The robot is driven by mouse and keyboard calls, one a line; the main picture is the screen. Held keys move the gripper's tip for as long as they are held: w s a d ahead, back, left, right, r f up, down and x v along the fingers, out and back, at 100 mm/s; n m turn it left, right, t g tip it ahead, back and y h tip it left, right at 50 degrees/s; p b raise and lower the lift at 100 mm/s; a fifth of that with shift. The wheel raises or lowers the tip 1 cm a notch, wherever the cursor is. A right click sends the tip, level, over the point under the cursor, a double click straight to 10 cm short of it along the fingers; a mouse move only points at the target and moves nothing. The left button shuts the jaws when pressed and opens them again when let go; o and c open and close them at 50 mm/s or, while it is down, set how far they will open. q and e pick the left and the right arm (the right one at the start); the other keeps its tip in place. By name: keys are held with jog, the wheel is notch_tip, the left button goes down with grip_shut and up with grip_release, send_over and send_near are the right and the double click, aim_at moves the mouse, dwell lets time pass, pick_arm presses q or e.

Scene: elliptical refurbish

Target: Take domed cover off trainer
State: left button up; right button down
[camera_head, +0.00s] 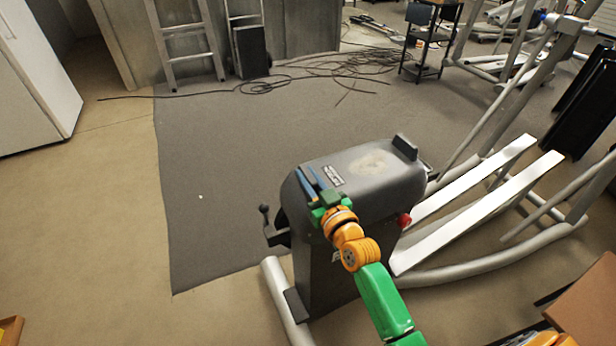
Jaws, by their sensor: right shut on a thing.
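The elliptical trainer (325,285) stands in the lower middle of the head view. Its domed cover (385,185) is a dark grey rounded housing with a pale worn patch on top, and it sits on the trainer's body. I cannot tell whether there is a gap beneath it. My right gripper (313,180) has blue fingers at the cover's near left end and is shut on the cover's edge. The wrist hides part of that end. My left gripper is not in view.
White foot rails (480,205) and grey tubes extend right from the trainer. A red knob (404,220) sticks out on its right side, a black lever (265,215) on its left. A dark mat (220,150) lies behind, with loose cables (330,68) farther back.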

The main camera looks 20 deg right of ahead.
jog(key=shift+r, duration=0.25)
dwell(2.7)
notch_tip(320, 180, up, 2)
jog(key=p, duration=0.2)
jog(key=shift+w+d+p, duration=0.1)
jog(key=shift+d+p, duration=0.05)
jog(key=shift+p, duration=0.25)
notch_tip(320, 180, up, 6)
jog(key=p, duration=0.6)
jog(key=shift+f, duration=0.1)
